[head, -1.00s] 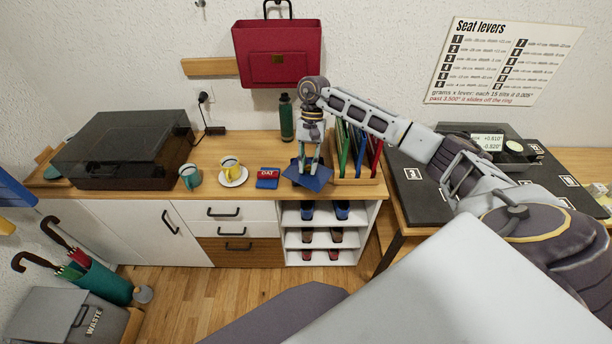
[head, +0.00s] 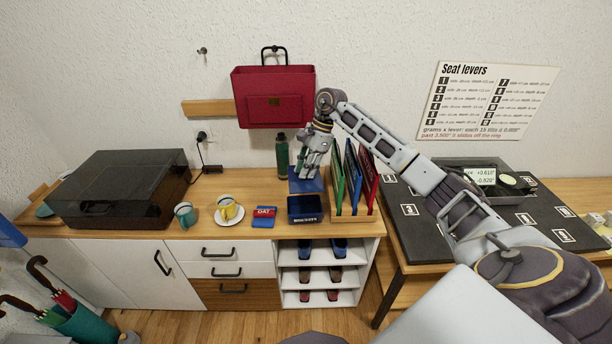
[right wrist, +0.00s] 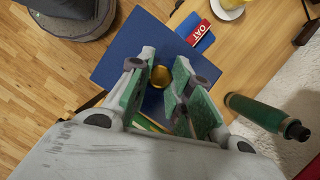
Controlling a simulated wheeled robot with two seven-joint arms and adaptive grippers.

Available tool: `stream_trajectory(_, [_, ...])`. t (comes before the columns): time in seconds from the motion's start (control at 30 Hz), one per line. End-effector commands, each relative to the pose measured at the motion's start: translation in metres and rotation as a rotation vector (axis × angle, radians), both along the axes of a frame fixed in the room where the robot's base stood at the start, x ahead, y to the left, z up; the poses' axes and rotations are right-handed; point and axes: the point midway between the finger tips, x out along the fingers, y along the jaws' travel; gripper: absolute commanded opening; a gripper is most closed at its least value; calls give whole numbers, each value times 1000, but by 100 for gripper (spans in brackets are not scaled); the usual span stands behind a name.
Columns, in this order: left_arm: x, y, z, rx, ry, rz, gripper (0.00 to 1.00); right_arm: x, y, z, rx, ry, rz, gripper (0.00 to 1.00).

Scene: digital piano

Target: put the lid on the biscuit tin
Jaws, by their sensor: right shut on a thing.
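The biscuit tin (head: 305,209) is a dark blue box with pale lettering, on the sideboard near its front edge. Its lid (head: 306,184) is a flat blue square with a gold knob (right wrist: 160,77). My right gripper (head: 308,168) is shut on the lid, with its green-padded fingers around the knob in the right wrist view. The lid (right wrist: 115,65) shows just behind or above the tin in the head view, roughly in line with its sides; its height is hard to tell. In the right wrist view the tin is not visible. My left gripper is not in view.
A rack of coloured folders (head: 352,185) stands close right of the tin. A green bottle (head: 282,155) stands behind. A red-and-blue OAT packet (head: 263,217), a yellow cup (head: 228,208) on a saucer and a teal mug (head: 185,215) stand left.

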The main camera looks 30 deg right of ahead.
Motion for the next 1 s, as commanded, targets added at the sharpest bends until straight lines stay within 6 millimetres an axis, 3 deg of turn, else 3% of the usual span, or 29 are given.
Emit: stream_trajectory(1.0, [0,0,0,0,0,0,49,30,-18,26,1,-4,-806,0])
